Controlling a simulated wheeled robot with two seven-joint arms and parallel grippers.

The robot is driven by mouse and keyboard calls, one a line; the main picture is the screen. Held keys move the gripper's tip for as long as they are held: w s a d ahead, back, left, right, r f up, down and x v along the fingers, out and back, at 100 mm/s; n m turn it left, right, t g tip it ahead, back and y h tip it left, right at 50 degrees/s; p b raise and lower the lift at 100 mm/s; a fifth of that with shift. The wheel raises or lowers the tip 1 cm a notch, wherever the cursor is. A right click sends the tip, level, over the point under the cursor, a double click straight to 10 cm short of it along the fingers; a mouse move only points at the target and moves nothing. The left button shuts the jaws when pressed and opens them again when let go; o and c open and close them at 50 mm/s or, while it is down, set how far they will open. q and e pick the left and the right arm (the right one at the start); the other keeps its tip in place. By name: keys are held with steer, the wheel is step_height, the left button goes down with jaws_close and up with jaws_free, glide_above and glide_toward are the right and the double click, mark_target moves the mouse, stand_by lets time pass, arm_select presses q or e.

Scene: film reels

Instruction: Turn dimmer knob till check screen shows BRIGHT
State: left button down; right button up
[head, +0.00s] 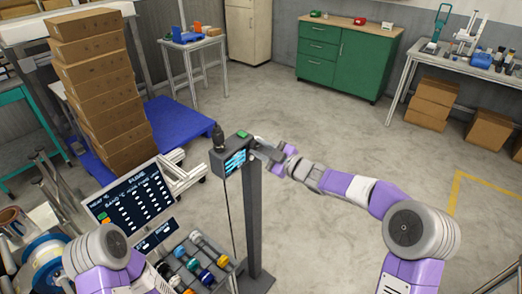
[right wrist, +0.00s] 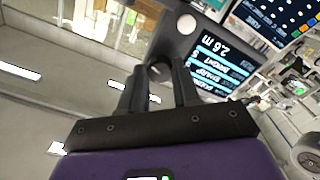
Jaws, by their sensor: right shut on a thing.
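A dark box, the check screen (head: 235,161), sits on top of a dark post in the middle of the head view. Its lit face shows white lines on blue. In the right wrist view the check screen (right wrist: 218,68) is upside down and its lines are hard to read; one looks like BRIGHT. My right gripper (head: 268,151) is at the right side of this box. In the right wrist view its two dark fingers (right wrist: 158,76) are shut on a dark rounded part, apparently the dimmer knob, mostly hidden between them. My left gripper is not in view.
A large dark display panel (head: 132,203) stands at lower left, above a tray of coloured reels or knobs (head: 196,262). The dark post (head: 254,225) stands under the screen box. Stacked cartons (head: 98,75) are at left. Open floor (head: 330,135) lies behind my right arm.

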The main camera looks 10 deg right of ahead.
steer(key=o, duration=1.1)
steer(key=shift+c, duration=0.2)
steer(key=v, duration=0.7)
steer(key=shift+s+d+p, duration=0.2)
steer(key=shift+s+p, duration=0.05)
steer(key=shift+p, duration=0.2)
